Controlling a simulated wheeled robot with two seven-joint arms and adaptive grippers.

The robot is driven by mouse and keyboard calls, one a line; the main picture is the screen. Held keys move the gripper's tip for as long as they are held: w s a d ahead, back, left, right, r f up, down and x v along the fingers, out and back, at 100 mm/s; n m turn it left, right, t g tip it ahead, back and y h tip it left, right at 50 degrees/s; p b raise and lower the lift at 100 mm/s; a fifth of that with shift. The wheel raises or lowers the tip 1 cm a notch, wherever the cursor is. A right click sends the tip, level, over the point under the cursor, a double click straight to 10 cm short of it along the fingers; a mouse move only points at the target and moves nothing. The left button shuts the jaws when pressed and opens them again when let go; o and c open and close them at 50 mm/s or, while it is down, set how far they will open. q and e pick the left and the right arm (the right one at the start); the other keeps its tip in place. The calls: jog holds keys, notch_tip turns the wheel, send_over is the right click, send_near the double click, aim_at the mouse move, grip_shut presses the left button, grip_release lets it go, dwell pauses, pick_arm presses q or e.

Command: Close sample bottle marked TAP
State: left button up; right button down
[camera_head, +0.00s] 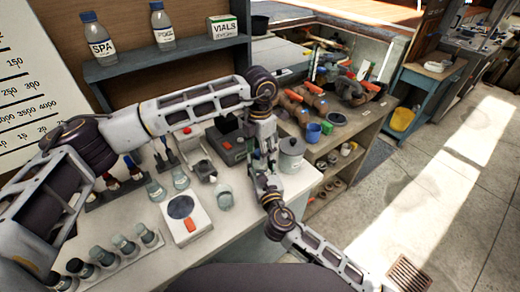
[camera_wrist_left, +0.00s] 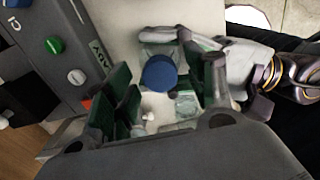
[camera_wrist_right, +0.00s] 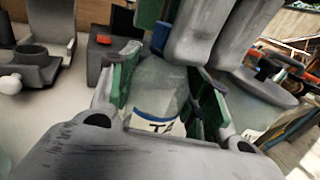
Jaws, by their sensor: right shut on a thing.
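The clear sample bottle (camera_wrist_right: 145,88) has a white label (camera_wrist_right: 155,125) on which "TA" can be read. My right gripper (camera_wrist_right: 165,85) is shut around the bottle's sides and holds it roughly upright. A round blue cap (camera_wrist_left: 160,73) shows between my left gripper's green pads, with gaps beside it. My left gripper (camera_wrist_left: 168,80) looks open around it. In the right wrist view, blue shows above the bottle's top, beside the left gripper's fingers. I cannot tell if the cap is seated on the bottle. In the head view, both grippers (camera_head: 262,160) meet above the bench, hiding most of the bottle.
A lidded grey jar (camera_head: 291,156) stands close to the right of the grippers. A grey box with knobs (camera_head: 232,146) stands behind. A white scale (camera_head: 187,217), a glass flask (camera_head: 224,198) and a rack of several bottles (camera_head: 115,262) occupy the bench left. Bare bench (camera_head: 235,225) lies in front.

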pick_arm(q)
jog(key=shift+r, duration=0.1)
pick_arm(e)
jog(key=shift+f, duration=0.1)
pick_arm(q)
notch_tip(320, 180, up, 12)
dwell(0.9)
pick_arm(e)
jog(key=c, duration=0.6)
grip_release()
jog(key=shift+s, duration=0.1)
jog(key=shift+v, duration=5.85)
jog(key=shift+d, duration=0.1)
pick_arm(q)
notch_tip(320, 180, up, 9)
jog(key=p, duration=0.9)
pick_arm(e)
notch_tip(320, 180, up, 9)
